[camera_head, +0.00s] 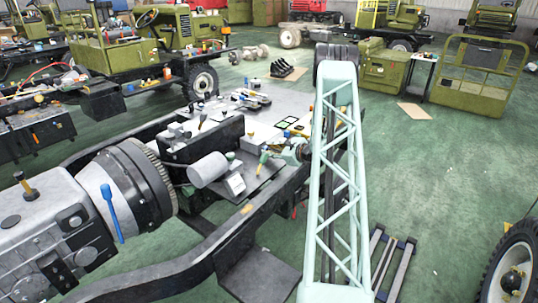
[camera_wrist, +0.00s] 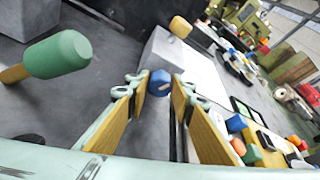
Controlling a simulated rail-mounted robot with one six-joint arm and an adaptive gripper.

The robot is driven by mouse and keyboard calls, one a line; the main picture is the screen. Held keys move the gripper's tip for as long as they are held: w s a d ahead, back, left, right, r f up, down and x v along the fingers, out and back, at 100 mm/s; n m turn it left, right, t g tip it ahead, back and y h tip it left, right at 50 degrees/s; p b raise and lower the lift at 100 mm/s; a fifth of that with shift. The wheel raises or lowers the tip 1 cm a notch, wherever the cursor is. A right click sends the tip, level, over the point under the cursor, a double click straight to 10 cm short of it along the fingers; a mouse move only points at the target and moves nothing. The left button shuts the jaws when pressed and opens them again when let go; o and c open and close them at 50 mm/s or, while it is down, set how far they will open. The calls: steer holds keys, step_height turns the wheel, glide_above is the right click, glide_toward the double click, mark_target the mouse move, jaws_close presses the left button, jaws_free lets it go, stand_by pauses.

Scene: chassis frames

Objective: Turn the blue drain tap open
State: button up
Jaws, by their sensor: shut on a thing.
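In the wrist view, the blue drain tap (camera_wrist: 159,83) shows as a small blue rounded knob between the two fingertips. My gripper (camera_wrist: 160,90) is shut on it, one finger pad on each side. In the head view, my gripper (camera_head: 297,153) is low over the right side of the grey work surface, beside my pale green lattice arm. The tap cannot be made out there; the gripper and arm hide that spot. How far the tap is turned cannot be told.
A grey box (camera_wrist: 168,52) is just behind the tap. A white cylinder (camera_head: 208,170) and small parts lie on the bench. A blue lever (camera_head: 112,213) sits on the gearbox at left.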

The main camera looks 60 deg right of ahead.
steer(key=shift+a+f+n+h+b, duration=0.15)
steer(key=shift+n+h+b, duration=0.45)
steer(key=shift+n+b, duration=0.35)
steer(key=shift+n, duration=0.25)
steer(key=shift+n+h+b, duration=0.3)
steer(key=shift+h, duration=0.1)
steer(key=o, duration=0.9)
steer(key=shift+v, duration=4.05)
